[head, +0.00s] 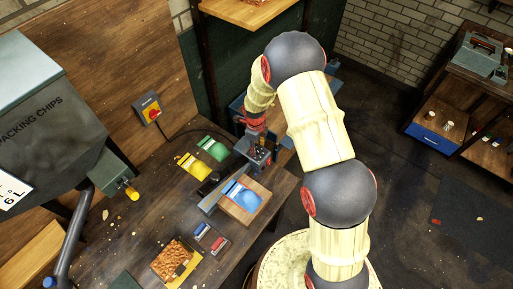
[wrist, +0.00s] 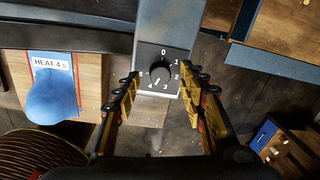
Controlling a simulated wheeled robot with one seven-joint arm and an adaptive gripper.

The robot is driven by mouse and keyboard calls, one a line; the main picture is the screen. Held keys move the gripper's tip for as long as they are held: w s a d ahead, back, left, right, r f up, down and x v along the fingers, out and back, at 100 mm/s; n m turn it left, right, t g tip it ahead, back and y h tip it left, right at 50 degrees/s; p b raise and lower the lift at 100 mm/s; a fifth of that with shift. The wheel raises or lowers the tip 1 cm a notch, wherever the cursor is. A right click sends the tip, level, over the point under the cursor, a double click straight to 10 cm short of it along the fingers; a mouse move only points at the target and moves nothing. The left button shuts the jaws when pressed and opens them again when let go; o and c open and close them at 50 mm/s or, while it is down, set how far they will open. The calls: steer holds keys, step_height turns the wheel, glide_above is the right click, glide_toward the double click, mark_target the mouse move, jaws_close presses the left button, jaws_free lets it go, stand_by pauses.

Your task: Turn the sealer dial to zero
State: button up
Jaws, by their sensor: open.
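The sealer dial (wrist: 160,72) is a round black knob on a black plate numbered 0 to 5, with 0 at the top. Its white mark points down and slightly left, between 3 and 4, closer to 4. The plate sits on the grey sealer housing (wrist: 170,20). My gripper (wrist: 160,78) is open, one finger on each side of the dial in the picture. I cannot tell whether either finger touches it. In the head view my gripper (head: 254,126) is over the sealer's far end, and the dial is not clearly visible there.
A red wall switch (head: 152,112) is at left. The floor (head: 400,220) at right is largely clear.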

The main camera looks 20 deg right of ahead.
steer(key=shift+f, duration=0.9)
steer(key=shift+c, duration=1.2)
steer(key=c, duration=0.8)
jaws_close()
